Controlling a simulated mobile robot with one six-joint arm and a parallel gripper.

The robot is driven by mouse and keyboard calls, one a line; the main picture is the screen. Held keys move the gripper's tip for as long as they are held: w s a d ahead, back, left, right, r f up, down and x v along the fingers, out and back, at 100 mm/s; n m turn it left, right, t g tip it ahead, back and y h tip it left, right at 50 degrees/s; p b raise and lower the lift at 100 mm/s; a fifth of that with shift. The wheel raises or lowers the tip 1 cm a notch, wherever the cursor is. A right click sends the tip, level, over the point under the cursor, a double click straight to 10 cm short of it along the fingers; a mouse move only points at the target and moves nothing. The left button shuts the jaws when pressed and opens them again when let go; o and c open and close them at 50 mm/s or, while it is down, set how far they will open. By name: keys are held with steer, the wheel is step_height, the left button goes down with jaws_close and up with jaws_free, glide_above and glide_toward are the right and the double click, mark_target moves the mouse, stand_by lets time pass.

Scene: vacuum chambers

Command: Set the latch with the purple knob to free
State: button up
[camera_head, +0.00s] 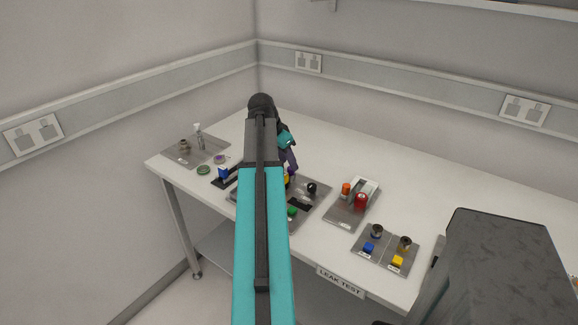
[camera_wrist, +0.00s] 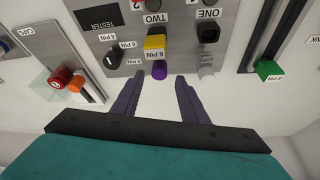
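The purple knob (camera_wrist: 159,70) shows in the wrist view at the edge of a grey panel, beside a yellow block (camera_wrist: 154,43). My gripper (camera_wrist: 160,78) is open, with its two purple fingers apart on either side of the knob in the picture. I cannot tell how close the fingertips are to it in depth. Nothing is held between them. In the head view my gripper (camera_head: 291,163) is over the tester panel (camera_head: 314,208), and my arm hides much of that panel. I cannot make out the purple knob there.
In the wrist view, a black knob (camera_wrist: 208,32) with a grey part is by label ONE, and a green block (camera_wrist: 268,69) is on a black rail. The bench (camera_head: 330,155) is bare behind the panels.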

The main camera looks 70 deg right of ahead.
steer(key=shift+x, duration=1.45)
